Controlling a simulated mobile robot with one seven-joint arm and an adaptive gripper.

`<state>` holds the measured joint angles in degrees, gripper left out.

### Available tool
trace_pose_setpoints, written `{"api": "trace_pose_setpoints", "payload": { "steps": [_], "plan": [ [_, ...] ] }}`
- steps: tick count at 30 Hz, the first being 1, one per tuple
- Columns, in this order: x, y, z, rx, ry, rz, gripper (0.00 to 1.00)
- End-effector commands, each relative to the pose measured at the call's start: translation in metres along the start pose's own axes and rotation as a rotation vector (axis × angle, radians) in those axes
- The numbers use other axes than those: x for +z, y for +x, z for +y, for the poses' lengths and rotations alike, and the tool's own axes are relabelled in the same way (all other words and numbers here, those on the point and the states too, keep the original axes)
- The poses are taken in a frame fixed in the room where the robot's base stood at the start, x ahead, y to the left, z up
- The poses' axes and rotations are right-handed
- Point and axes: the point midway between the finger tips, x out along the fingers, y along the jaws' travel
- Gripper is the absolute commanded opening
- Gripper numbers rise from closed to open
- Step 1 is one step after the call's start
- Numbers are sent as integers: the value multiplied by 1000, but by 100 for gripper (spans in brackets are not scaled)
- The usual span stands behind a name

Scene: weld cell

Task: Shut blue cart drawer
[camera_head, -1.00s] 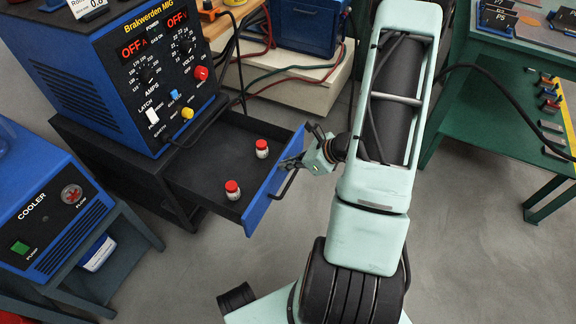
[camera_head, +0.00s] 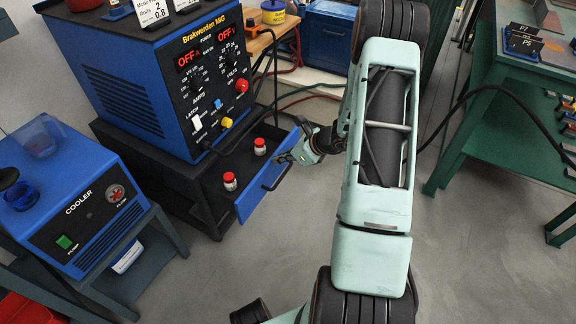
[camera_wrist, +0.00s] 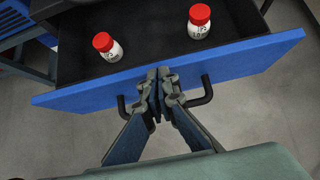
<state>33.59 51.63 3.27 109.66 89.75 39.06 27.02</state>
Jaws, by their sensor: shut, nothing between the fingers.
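The blue-fronted cart drawer (camera_head: 267,186) sits under the welder and is partly open, pulled out toward the lower right. Its front panel (camera_wrist: 90,96) and black bar handle (camera_wrist: 204,95) show in the wrist view. Two white bottles with red caps stand in it, one nearer the front (camera_head: 230,182) and one farther back (camera_head: 260,147). My gripper (camera_head: 283,159) is shut and empty, its fingertips (camera_wrist: 158,72) at the drawer front's upper edge, between the ends of the handle. Whether the tips touch the panel is hard to tell.
The blue welder (camera_head: 150,75) stands on the dark cart above the drawer. A blue cooler (camera_head: 75,200) on a stand is at the left. A green table (camera_head: 500,130) is at the right. Hoses cross the floor behind; grey floor in front is clear.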

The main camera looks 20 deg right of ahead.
Motion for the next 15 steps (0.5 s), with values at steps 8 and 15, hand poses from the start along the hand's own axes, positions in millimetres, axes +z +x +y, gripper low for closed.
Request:
{"api": "trace_pose_setpoints", "payload": {
  "steps": [8, 15],
  "plan": [
    [48, 49, -1, 1, -3, -2, 0],
    [81, 81, -1, 0, 0, -1, 0]
  ]
}}
